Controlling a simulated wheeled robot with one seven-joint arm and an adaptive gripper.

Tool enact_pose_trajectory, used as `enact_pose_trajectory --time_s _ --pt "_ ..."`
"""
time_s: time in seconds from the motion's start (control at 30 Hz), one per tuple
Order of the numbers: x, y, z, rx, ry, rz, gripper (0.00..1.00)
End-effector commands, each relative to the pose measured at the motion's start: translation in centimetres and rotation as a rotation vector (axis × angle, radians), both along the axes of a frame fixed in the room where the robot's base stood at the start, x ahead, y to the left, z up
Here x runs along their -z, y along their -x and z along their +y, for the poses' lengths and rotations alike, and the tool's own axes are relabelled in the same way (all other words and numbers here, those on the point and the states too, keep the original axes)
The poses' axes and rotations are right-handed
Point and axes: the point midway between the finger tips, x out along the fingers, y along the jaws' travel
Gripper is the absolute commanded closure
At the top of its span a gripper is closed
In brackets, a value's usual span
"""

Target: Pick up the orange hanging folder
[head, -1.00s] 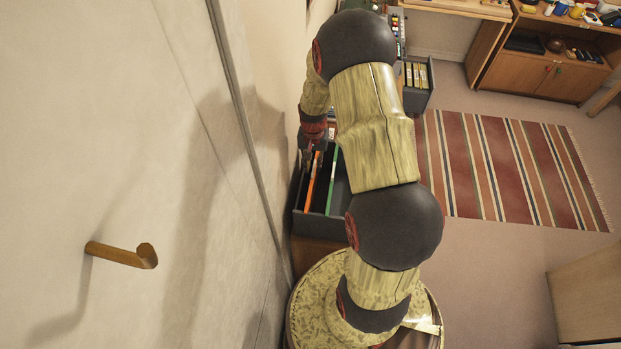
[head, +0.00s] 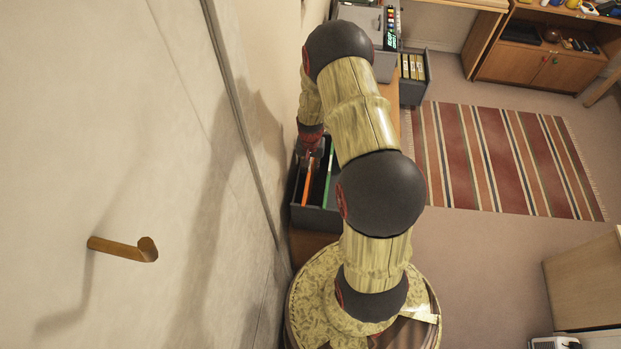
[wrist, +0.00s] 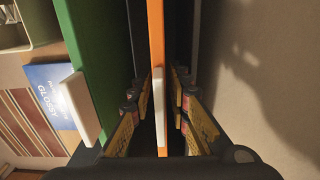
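The orange hanging folder (head: 306,188) stands upright on edge in a dark grey open drawer (head: 318,219). In the wrist view the orange folder (wrist: 156,50) runs down the middle, with a pale tab on its edge. My gripper (wrist: 160,118) is open, with its fingers on either side of the orange folder and visible gaps between. In the head view my gripper (head: 311,155) is over the far end of the folder, partly hidden by my arm. A green folder (wrist: 90,50) stands beside it, left in the wrist view; it also shows in the head view (head: 328,178).
The wall (head: 130,120) is close on the left, with a wooden hook (head: 125,249). A second grey drawer with files (head: 414,75) stands open farther back. A striped rug (head: 500,155) lies on the open floor to the right. A blue box (wrist: 50,90) shows beyond the green folder.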

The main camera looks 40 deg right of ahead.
Motion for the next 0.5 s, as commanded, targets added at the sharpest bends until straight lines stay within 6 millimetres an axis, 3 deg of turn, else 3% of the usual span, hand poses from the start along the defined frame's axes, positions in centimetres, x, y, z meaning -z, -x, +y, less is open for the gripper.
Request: enact_pose_trajectory --time_s 0.37,0.5 --pt "-0.03 0.0 0.0 0.0 0.0 0.0 0.99" --pt "-0.04 0.0 0.0 0.0 0.0 0.0 1.0"
